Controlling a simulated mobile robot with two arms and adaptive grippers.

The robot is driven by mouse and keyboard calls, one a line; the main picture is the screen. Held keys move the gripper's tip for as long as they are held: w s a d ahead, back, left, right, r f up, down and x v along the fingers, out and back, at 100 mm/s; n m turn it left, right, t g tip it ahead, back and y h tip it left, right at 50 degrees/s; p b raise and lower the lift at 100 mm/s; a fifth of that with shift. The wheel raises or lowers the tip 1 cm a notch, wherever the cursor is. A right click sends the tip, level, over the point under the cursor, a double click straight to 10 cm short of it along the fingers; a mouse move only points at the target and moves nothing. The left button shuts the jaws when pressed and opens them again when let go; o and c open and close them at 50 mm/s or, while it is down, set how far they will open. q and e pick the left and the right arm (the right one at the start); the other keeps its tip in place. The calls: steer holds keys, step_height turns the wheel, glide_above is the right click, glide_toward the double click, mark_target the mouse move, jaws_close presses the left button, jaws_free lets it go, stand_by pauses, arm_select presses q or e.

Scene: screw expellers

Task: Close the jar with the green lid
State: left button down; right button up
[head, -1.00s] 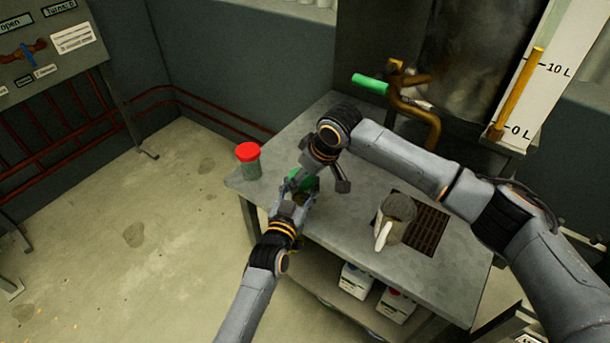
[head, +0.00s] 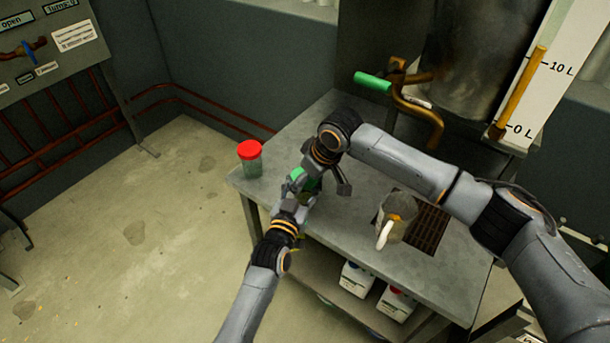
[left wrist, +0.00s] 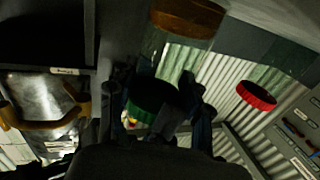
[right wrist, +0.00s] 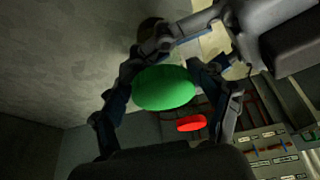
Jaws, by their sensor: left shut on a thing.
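The green lid (right wrist: 165,87) faces the right wrist camera, between the fingers of my right gripper (right wrist: 165,68). Whether these fingers press on its rim I cannot tell. A clear glass jar (left wrist: 180,55) with a brown end shows in the left wrist view, beside the dark green lid (left wrist: 153,92). In the head view both grippers meet over the table's left part and mostly hide the jar; the lid's green (head: 308,181) shows between them. My left gripper (head: 297,192) is shut on the jar. My right gripper (head: 328,178) is right beside it. How well the lid sits is hidden.
A red-lidded jar (head: 250,160) stands at the left corner of the metal table (head: 345,225). A metal mug (head: 398,212) stands by a dark grate (head: 428,230). A pipe with a green handle (head: 373,82) is behind. White containers (head: 357,278) are on the lower shelf.

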arm_select(q)
steer(key=shift+w, duration=0.1)
arm_select(e)
steer(key=shift+w, duration=0.1)
arm_select(q)
steer(key=shift+a+f, duration=0.1)
arm_select(e)
steer(key=shift+a+r, duration=0.1)
steer(key=shift+r, duration=0.15)
steer(key=shift+v, duration=2.05)
steer(key=c, duration=1.1)
steer(key=shift+c, duration=0.2)
steer(key=shift+f, duration=0.15)
steer(key=shift+f, duration=0.1)
